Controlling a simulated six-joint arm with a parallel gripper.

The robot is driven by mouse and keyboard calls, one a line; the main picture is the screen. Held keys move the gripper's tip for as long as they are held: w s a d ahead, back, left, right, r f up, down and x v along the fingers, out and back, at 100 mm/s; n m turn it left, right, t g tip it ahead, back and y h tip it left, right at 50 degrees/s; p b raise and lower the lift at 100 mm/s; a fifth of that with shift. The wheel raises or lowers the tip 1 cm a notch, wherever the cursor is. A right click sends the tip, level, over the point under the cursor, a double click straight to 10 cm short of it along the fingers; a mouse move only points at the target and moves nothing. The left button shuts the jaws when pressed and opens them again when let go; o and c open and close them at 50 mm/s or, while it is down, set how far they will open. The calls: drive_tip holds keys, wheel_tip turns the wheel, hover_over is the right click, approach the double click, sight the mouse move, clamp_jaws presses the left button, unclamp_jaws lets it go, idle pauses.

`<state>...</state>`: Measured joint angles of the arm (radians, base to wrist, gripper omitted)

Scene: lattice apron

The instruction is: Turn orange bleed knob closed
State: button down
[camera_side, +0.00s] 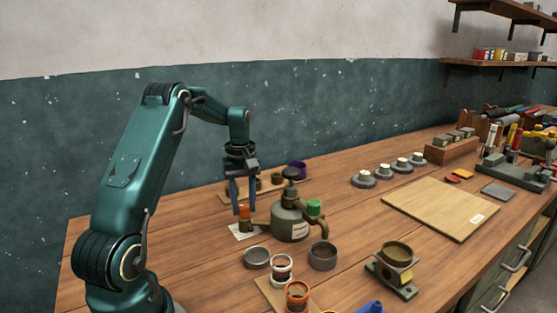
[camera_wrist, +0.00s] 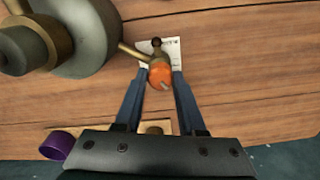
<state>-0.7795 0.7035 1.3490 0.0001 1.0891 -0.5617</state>
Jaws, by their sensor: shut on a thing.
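The orange bleed knob (camera_side: 244,211) sits on a small brass side pipe at the left of a grey-green rounded vessel (camera_side: 290,222). In the wrist view the knob (camera_wrist: 160,74) shows a pale mark on its top, pointing toward the lower right. My gripper (camera_side: 240,208) points down over the knob, with its two blue fingers on either side. In the wrist view my gripper (camera_wrist: 161,78) is shut on the knob, the fingertips at its left and right sides. A green knob (camera_side: 314,207) stands on the vessel's right side, above a curved brass spout.
A white paper (camera_side: 238,232) lies under the knob. Grey rings (camera_side: 323,256) and jars (camera_side: 297,294) stand in front of the vessel. A purple ring (camera_side: 296,168) and small cups are behind it.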

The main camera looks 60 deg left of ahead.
sight(244, 207)
drive_tip(key=m, duration=0.6)
drive_tip(key=shift+m, duration=0.3)
idle(0.4)
drive_tip(key=c, duration=0.5)
unclamp_jaws()
drive_tip(key=shift+r, duration=2.6)
